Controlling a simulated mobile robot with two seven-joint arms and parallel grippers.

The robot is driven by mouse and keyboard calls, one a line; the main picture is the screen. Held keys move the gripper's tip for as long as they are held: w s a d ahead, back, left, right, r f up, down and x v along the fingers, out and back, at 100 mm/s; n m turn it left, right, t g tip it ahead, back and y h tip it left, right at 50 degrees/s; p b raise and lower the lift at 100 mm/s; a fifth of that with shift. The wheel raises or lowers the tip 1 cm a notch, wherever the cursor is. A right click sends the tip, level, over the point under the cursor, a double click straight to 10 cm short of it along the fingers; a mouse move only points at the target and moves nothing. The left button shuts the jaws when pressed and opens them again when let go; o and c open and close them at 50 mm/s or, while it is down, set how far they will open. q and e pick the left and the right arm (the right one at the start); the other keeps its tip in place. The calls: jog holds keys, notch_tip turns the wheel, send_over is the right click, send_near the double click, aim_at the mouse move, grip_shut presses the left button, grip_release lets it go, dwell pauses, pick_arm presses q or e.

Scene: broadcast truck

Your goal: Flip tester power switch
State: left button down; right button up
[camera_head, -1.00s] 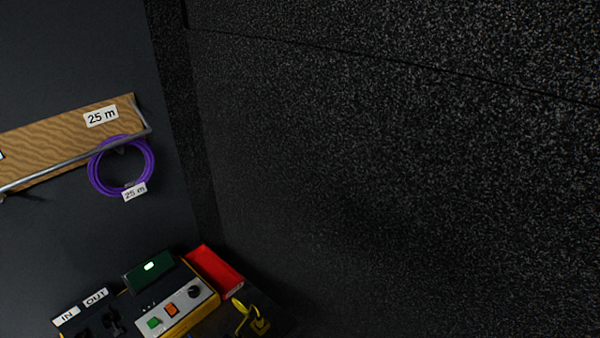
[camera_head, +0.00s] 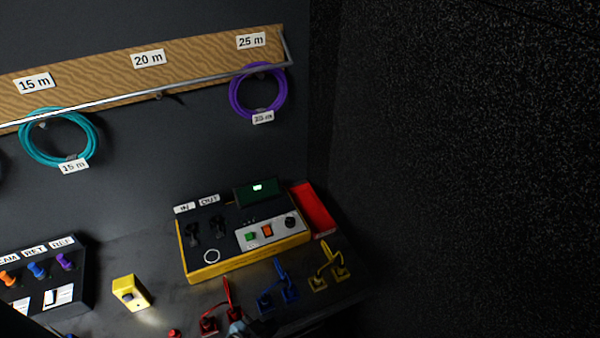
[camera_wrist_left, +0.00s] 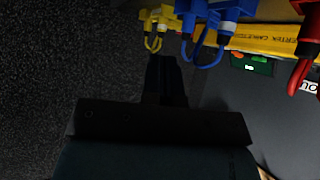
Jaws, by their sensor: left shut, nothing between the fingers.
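The cable tester (camera_head: 207,271) is a yellow-edged box with a dark top on the bench. Its pale control panel (camera_head: 279,235) carries a green button (camera_head: 251,237), an orange-red rocker switch (camera_head: 267,230) and a black knob (camera_head: 290,222). A small dark green display (camera_head: 257,192) with a lit spot stands behind the panel. In the left wrist view the tester's yellow edge (camera_wrist_left: 272,42) shows at upper right. My left gripper (camera_wrist_left: 162,62) is shut and empty, below the yellow and blue plugs in that view and apart from the tester. My right gripper is not seen.
Yellow (camera_head: 332,266), blue (camera_head: 279,287) and red (camera_head: 226,308) cabled plugs stand before the tester. A red tray (camera_head: 314,209) stands at its right. A yellow block (camera_head: 131,293) and connector box (camera_head: 75,285) are left. Coiled cables (camera_head: 258,92) hang behind.

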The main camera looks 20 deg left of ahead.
pick_arm(q)
jog(key=w+d+r+m+t+h+b, duration=0.3)
jog(key=w+d+r+m+t+h, duration=0.25)
jog(key=w+r+m, duration=0.55)
jog(key=w+d+r+m+g+h+b, duration=0.1)
jog(key=d+r+m+g+h+b, duration=0.15)
jog(key=d+m+g+h, duration=0.75)
jog(key=w+a+r+m+g+h+b, duration=0.1)
jog(key=w+r+m+g+b, duration=0.2)
jog(key=m, duration=1.5)
jog(key=w+a+f+m+g+y+b, duration=0.3)
jog(key=a+f+m+g+y, duration=0.25)
jog(key=a+m+y, duration=0.8)
jog(key=w+a+r+m+t+y+b, duration=0.1)
jog(key=w+a+m+y, duration=0.2)
jog(key=a, duration=0.5)
jog(key=w+a+r+m+t+y+b, duration=0.1)
jog(key=w+a+m+t+y, duration=0.1)
jog(key=a, duration=0.6)
jog(key=shift+w+r+m+y, duration=0.25)
jog(key=shift+w+m+y, duration=0.5)
jog(key=shift+w+y, duration=0.4)
